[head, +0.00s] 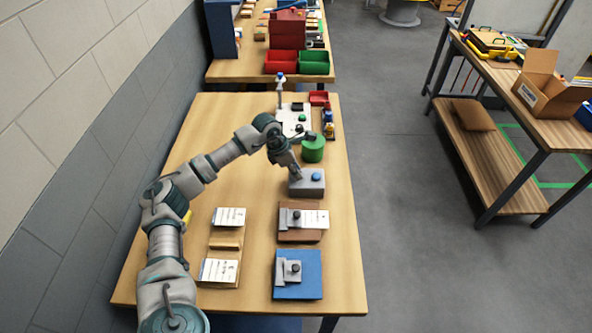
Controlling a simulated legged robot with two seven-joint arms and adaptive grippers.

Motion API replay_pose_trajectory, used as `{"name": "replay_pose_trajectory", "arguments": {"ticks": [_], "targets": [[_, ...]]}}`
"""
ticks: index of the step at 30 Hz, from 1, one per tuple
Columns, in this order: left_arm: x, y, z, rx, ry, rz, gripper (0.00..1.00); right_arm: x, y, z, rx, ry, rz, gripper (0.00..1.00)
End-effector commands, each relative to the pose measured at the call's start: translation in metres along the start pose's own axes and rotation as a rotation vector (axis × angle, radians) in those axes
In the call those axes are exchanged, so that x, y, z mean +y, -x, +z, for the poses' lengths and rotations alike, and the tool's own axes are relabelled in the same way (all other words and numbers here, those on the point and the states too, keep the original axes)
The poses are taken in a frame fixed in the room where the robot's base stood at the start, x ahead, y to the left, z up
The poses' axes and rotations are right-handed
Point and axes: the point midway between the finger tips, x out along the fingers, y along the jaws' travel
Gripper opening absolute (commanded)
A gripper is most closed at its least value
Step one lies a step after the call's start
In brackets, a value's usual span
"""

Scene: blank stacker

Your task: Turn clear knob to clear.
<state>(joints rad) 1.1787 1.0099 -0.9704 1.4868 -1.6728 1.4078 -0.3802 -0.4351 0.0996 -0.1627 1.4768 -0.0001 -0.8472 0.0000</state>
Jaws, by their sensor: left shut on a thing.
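A grey box (308,190) sits on the wooden table, with a blue round knob (316,177) on the right of its top. My left gripper (296,175) reaches down from the upper left onto the left part of the box top, beside the blue knob. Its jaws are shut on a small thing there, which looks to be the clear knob. The fingers hide that thing, so its turn and any markings cannot be read. My right gripper is not in view.
A green cylinder (313,150) stands just behind the box. In front are a brown block (287,236) and a blue block (311,287), each with a grey clamp. A wooden rack (226,246) with white cards lies left. The table's right edge is close.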

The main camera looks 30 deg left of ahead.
Motion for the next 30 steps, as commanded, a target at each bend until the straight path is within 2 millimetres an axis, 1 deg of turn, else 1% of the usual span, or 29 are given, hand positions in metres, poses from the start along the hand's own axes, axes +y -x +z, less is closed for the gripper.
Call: {"name": "replay_pose_trajectory", "arguments": {"ticks": [1,12,15,20,30], "targets": [[0.005,0.006,0.003,-0.012,-0.034,-0.003,0.0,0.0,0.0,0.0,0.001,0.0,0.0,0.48],[0.007,0.005,0.004,-0.011,-0.359,-0.136,0.0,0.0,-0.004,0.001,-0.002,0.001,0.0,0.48],[0.008,0.005,0.004,-0.01,-0.446,-0.171,0.0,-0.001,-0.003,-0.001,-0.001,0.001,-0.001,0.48],[0.009,0.004,0.004,-0.01,-0.585,-0.229,0.0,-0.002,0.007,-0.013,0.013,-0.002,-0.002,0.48],[0.01,0.003,0.005,-0.007,-0.829,-0.328,0.0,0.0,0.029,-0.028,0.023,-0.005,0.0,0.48]]}}
